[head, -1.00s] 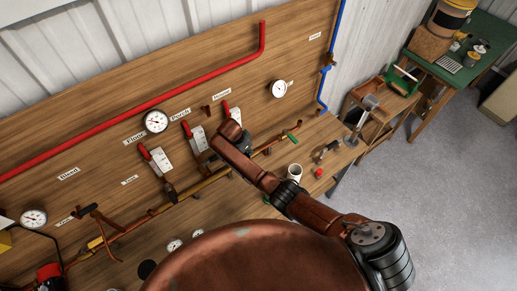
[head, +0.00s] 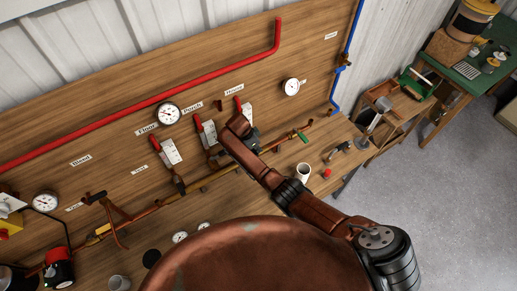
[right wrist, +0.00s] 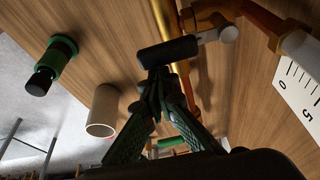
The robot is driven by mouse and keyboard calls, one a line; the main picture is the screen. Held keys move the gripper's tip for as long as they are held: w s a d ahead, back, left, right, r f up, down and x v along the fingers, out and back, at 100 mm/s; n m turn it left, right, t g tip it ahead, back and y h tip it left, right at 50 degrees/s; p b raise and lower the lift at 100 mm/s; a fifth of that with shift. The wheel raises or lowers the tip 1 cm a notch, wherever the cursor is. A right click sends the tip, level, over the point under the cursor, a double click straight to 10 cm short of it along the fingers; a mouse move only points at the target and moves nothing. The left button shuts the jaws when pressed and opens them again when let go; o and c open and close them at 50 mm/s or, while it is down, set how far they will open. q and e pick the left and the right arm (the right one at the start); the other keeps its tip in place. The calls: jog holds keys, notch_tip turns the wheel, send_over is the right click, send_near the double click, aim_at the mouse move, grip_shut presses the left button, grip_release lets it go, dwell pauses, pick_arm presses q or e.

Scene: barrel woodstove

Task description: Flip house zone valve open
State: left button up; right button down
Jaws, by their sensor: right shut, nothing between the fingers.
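The "House" label (head: 234,90) is on the wooden board, above the house zone valve, whose red handle (head: 238,105) shows upright just above my right arm; its body is mostly hidden by the arm. My right gripper is largely hidden in the head view behind its wrist. In the right wrist view, the right gripper (right wrist: 162,78) is shut and empty. Its fingertips are right at a black-sleeved lever (right wrist: 168,52), seemingly touching it; I cannot tell which valve this belongs to. My left gripper is not in view.
The porch valve (head: 207,132) and floor valve (head: 171,152), both with red handles, stand to the left. A brass pipe (head: 215,180) runs below them. A white mug (head: 303,172) stands on the bench to the right. Gauges (head: 168,113) and a red pipe (head: 130,98) are on the board.

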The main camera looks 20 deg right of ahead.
jog(key=p+v, duration=0.8)
jog(key=v, duration=0.2)
jog(key=shift+d, duration=0.1)
jog(key=shift+s, duration=0.1)
